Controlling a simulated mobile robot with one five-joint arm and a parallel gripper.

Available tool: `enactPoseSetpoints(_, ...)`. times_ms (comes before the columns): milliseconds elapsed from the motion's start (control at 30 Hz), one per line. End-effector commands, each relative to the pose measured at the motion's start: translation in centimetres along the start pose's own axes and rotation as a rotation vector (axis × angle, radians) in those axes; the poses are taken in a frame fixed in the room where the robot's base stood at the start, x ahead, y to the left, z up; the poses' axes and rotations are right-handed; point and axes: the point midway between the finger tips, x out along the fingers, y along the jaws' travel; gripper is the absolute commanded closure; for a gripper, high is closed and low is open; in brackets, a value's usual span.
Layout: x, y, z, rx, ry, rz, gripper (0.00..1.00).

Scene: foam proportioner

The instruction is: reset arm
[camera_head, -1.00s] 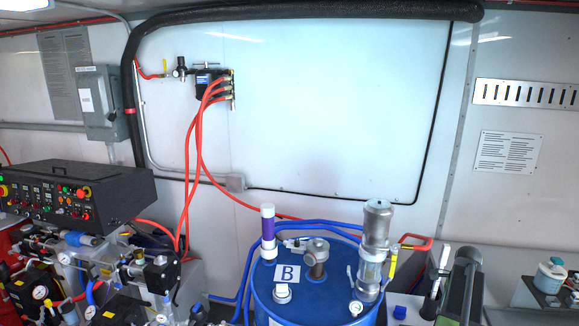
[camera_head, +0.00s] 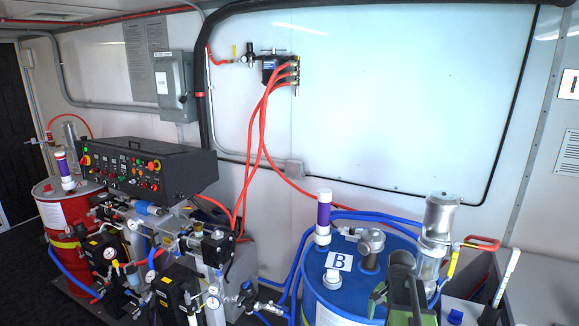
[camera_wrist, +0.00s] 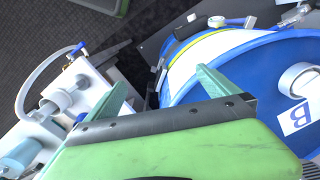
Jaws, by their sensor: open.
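My gripper (camera_wrist: 158,78) shows in the wrist view with its two green fingers spread wide and nothing between them. The blue drum (camera_wrist: 262,68) lies beyond the right finger in that view. In the head view, my dark and green arm (camera_head: 402,290) stands at the lower right, in front of the blue drum (camera_head: 318,290) marked B. The fingertips cannot be made out in the head view.
A black control panel (camera_head: 130,172) and pump equipment stand left of the blue drum, with a red drum (camera_head: 65,212) farther left. Red hoses (camera_head: 258,140) hang from the wall. White equipment (camera_wrist: 60,105) lies left of my gripper in the wrist view.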

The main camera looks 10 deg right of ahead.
Motion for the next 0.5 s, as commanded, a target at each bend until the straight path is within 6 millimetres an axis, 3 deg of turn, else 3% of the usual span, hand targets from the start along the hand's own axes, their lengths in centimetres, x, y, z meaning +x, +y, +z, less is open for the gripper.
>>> enactPoseSetpoints(33, 1.6, -2.8, 4.0, -0.151, 0.000, 0.000, 0.00)
enactPoseSetpoints(100, 2.6, -6.3, 8.7, -0.369, -0.001, 0.001, 0.00)
enactPoseSetpoints(233, 3.9, -10.6, 16.5, -0.713, -0.001, 0.001, 0.00)
enactPoseSetpoints(300, 4.4, -11.8, 19.4, -0.845, -0.001, 0.002, 0.00)
enactPoseSetpoints(400, 4.6, -12.9, 22.2, -0.959, -0.001, 0.002, 0.00)
enactPoseSetpoints(500, 4.6, -13.3, 22.9, -0.994, -0.001, 0.002, 0.00)
